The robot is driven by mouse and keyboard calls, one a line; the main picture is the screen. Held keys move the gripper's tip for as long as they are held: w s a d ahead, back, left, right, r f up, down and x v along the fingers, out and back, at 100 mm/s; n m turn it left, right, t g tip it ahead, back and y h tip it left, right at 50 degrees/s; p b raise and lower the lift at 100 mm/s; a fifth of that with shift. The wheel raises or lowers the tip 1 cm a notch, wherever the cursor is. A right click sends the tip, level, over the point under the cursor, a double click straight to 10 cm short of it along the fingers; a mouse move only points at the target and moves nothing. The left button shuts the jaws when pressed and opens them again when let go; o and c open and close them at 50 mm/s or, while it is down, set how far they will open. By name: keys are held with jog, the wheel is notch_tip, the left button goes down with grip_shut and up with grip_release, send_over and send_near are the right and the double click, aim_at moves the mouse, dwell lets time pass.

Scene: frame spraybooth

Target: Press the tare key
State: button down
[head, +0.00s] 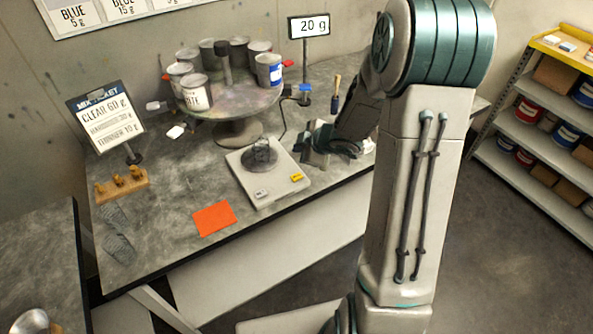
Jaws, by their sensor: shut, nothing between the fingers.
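The scale (284,190) is a pale flat slab on the grey bench, with a round dark pan. Two small keys sit along the scale's front edge: a yellow one (297,177) at the right and a pale one (261,194) at the left. Their lettering is too small to read, so I cannot tell which is the tare key. The display (309,27) on a post reads 20 g. My gripper (306,150) is shut and empty, just right of the scale, apart from both keys.
A round turntable (238,101) with several paint cans stands behind the scale. An orange sheet (214,218) lies at the front left. A mix ticket stand (105,115), wooden block (122,186) and clear cups (118,247) are at the left. A brush (335,93) stands behind my gripper.

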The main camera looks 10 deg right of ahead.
aim_at(300, 178)
jog(key=shift+f, duration=0.15)
notch_tip(300, 178, down, 9)
jog(key=b, duration=0.9)
jog(key=shift+r, duration=0.2)
dwell(1.7)
jog(key=shift+f, duration=0.4)
jog(key=shift+f+b, duration=0.45)
jog(key=shift+b, duration=0.1)
dwell(0.4)
jog(key=shift+r, duration=0.1)
jog(key=shift+r+p, duration=0.8)
jog(key=shift+p, duration=0.15)
